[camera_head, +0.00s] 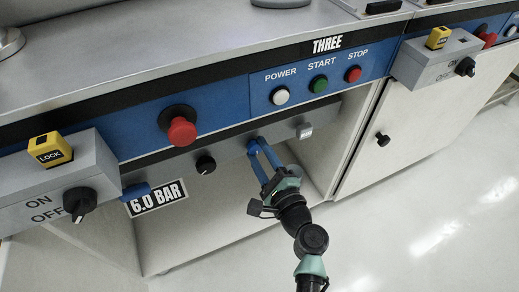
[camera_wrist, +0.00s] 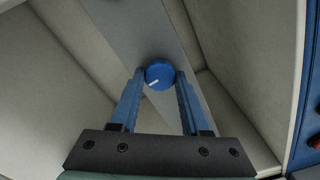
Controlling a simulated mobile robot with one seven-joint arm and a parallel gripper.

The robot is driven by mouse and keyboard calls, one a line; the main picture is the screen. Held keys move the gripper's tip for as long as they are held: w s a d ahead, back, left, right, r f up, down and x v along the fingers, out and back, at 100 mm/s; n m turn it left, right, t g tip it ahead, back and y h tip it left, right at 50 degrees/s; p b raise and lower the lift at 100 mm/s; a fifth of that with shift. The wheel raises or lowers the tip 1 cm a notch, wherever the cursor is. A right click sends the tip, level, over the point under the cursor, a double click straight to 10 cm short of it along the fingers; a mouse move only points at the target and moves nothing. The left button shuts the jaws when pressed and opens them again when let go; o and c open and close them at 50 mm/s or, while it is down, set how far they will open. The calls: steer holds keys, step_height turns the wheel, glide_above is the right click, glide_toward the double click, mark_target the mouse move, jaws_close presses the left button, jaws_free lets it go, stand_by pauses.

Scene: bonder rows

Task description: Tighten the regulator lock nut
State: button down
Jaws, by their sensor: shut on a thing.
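A round blue knob (camera_wrist: 158,74) with a short white pointer line sits on a grey rail in the wrist view. The line slants from lower left toward the middle. My gripper (camera_wrist: 160,80) has one blue finger on each side of the knob and is shut on it. In the head view my gripper (camera_head: 259,147) reaches up to the grey rail under the blue panel, and its fingers mostly hide the knob. I cannot tell a separate lock nut from the knob.
On the same rail are a black knob (camera_head: 206,164), a blue handle (camera_head: 137,190) and a small light square part (camera_head: 304,130). Above are a red mushroom button (camera_head: 181,131) and the POWER, START and STOP buttons. A grey switch box (camera_head: 62,184) with a yellow LOCK tag (camera_head: 50,149) juts out left.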

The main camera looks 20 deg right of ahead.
steer(key=shift+m, duration=0.4)
steer(key=shift+c, duration=1.9)
jaws_free()
steer(key=s+p, duration=0.2)
steer(key=s, duration=1.1)
steer(key=shift+d+p, duration=0.2)
steer(key=shift+p, duration=0.2)
